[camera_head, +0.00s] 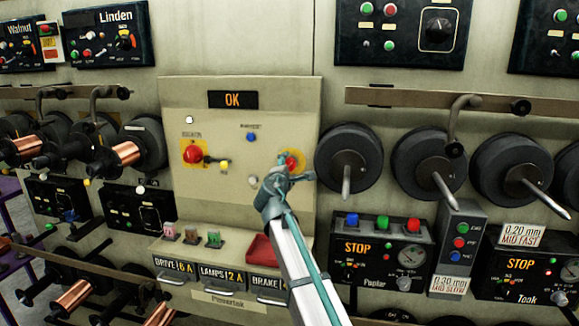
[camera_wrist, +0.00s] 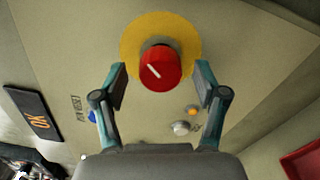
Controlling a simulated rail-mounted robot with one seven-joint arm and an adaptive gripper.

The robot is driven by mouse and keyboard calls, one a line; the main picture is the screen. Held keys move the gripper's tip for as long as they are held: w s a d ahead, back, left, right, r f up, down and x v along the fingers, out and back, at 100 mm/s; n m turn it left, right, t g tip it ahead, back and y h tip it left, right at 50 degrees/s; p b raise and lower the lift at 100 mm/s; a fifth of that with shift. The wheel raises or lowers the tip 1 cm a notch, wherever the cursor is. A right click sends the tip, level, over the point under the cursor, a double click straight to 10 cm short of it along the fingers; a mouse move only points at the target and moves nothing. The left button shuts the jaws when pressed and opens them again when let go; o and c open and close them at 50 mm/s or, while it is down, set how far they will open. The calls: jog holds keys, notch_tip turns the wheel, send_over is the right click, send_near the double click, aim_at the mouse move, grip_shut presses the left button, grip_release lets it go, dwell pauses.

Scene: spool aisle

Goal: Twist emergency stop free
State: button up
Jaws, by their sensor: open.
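The emergency stop is a red round button with a white line on its face, on a yellow disc, on the right of the beige panel (camera_head: 240,120). In the head view the red button (camera_head: 291,161) is partly hidden behind my gripper (camera_head: 289,167). In the wrist view the button (camera_wrist: 161,68) stands out from its yellow disc (camera_wrist: 130,45). My gripper (camera_wrist: 160,85) is open, with one finger on each side of the button. A gap shows between each finger and the button, so it is not gripped.
A red rotary switch (camera_head: 194,154) on yellow sits on the panel's left. An OK display (camera_head: 232,100) is above, a blue button (camera_head: 251,137) below it. A red tray (camera_head: 262,249) and coloured fuses (camera_head: 191,235) are below. Dark spools (camera_head: 349,158) project close on the right.

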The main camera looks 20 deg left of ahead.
jog(key=s+d, duration=0.1)
jog(key=s, duration=0.8)
jog(key=shift+s+d, duration=0.35)
jog(key=shift+s, duration=0.05)
